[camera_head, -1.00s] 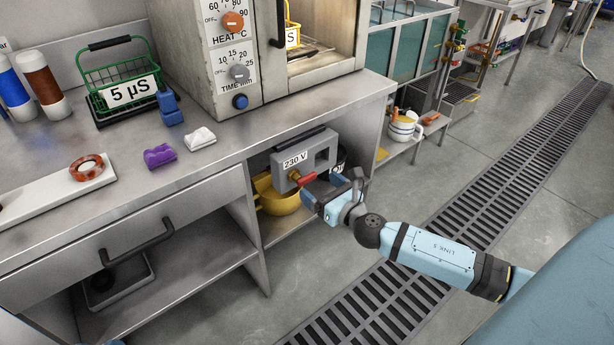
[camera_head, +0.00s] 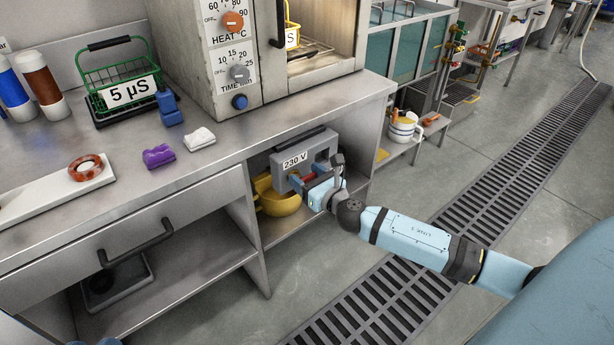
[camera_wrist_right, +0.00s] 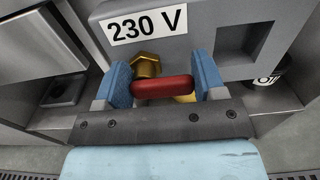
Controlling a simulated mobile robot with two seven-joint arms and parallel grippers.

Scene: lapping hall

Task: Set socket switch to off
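The socket switch is a grey box labelled 230 V (camera_head: 310,152) under the bench top. It also shows in the right wrist view (camera_wrist_right: 205,42). Its red lever (camera_wrist_right: 163,86) lies nearly level beside a brass hex fitting (camera_wrist_right: 147,65). My right gripper (camera_head: 309,182) is at the front of the box. In the right wrist view its blue fingers (camera_wrist_right: 164,80) stand wide apart, one near each end of the lever. I cannot tell whether either finger touches it.
A yellow bowl (camera_head: 275,197) sits on the shelf below the box. The bench edge (camera_head: 210,165) overhangs it, and an oven (camera_head: 220,75) stands above. A drawer handle (camera_head: 136,245) projects at left. The floor in front has a drain grate (camera_head: 375,305).

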